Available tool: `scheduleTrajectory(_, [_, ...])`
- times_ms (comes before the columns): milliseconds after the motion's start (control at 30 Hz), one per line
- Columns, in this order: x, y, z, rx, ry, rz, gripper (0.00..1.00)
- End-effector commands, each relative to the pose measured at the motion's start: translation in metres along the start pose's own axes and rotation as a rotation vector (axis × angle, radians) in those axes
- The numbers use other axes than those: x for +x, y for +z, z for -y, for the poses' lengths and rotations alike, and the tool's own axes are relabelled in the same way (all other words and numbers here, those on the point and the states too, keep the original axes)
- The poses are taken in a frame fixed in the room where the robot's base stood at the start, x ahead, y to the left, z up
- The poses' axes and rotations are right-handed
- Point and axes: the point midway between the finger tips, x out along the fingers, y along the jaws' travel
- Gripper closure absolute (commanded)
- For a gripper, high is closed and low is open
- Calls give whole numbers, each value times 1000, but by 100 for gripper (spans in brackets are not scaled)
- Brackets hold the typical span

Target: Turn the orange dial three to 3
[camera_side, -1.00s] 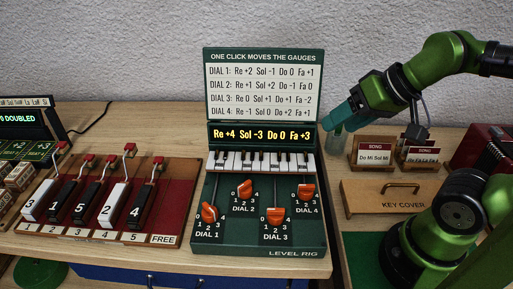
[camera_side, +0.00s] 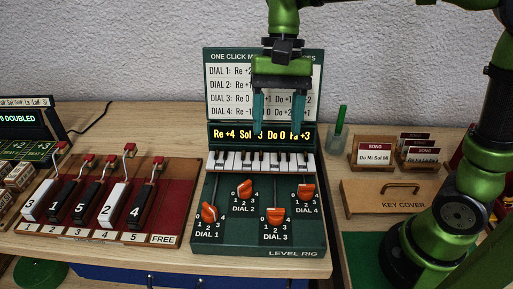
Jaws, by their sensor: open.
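The orange dial three (camera_side: 275,216) sits low on the right half of the green level rig (camera_side: 222,246), above the label DIAL 3. Its exact setting is too small to tell. Orange dial one (camera_side: 209,212), dial two (camera_side: 245,189) and dial four (camera_side: 305,192) are on the same panel. My gripper (camera_side: 281,134) is open and empty, with teal fingers pointing down. In the picture it overlaps the rig's sign and yellow display (camera_side: 230,135), above dial three and apart from it. It hides part of the sign and of the readout.
A small piano keyboard (camera_side: 262,162) crosses the rig above the dials. A red board (camera_side: 180,205) with numbered levers stands at left. At right are a key cover (camera_side: 395,199), song card blocks (camera_side: 372,152) and a cup with a green stick (camera_side: 337,138).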

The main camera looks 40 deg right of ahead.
Motion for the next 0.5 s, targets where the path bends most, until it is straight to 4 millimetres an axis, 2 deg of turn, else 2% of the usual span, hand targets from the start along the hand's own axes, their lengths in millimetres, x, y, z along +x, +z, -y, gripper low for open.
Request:
scheduleTrajectory(100, [-13,13,3,86,17,48,39])
scheduleTrajectory(233, [-9,19,-1,132,34,75,39])
scheduleTrajectory(367, [6,20,-1,133,35,75,39])
scheduleTrajectory(500, [34,23,-2,132,36,75,39])
